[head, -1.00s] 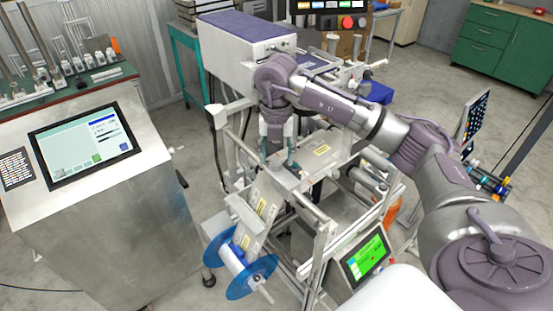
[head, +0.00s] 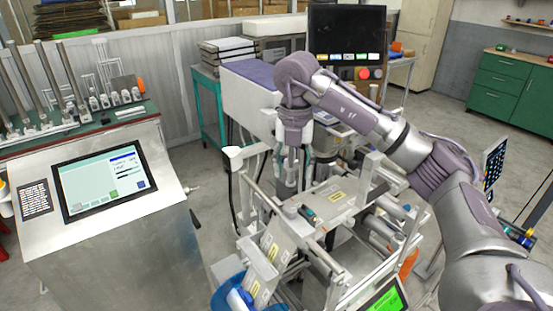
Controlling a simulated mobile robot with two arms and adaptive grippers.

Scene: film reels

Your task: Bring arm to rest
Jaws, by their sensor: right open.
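My right arm reaches in from the right, and its right gripper (head: 291,172) points down over the film machine (head: 337,188). The gripper is open, with nothing visible between its fingers. It is above and behind a small dark teal piece (head: 307,213) that lies on the machine's metal plate. A printed film strip (head: 269,250) runs down the front toward a blue reel (head: 226,296), which the bottom edge cuts off. My left gripper is not in view.
A steel console with a touchscreen (head: 103,183) stands on the left. A dark monitor (head: 346,38) is behind the machine. A green cabinet (head: 508,90) stands at the back right. Open floor lies between the console and the machine.

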